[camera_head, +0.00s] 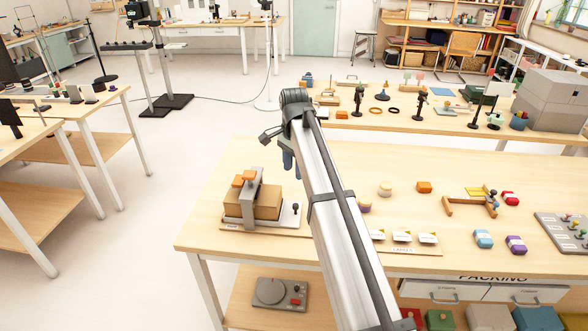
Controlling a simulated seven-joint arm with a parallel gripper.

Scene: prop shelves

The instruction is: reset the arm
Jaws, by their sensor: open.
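My arm reaches forward from the bottom of the view over the near wooden table (330,165). My gripper (288,165) hangs at the arm's far end, small and partly hidden behind my own arm. It is open, and I see nothing held in it. It is above the table's back left part, behind and to the right of a brown box (255,202) in a grey clamp-like stand. The exact gap between my gripper and the table cannot be told.
Orange pieces (243,179) top the stand. A second table (450,125) stands behind.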

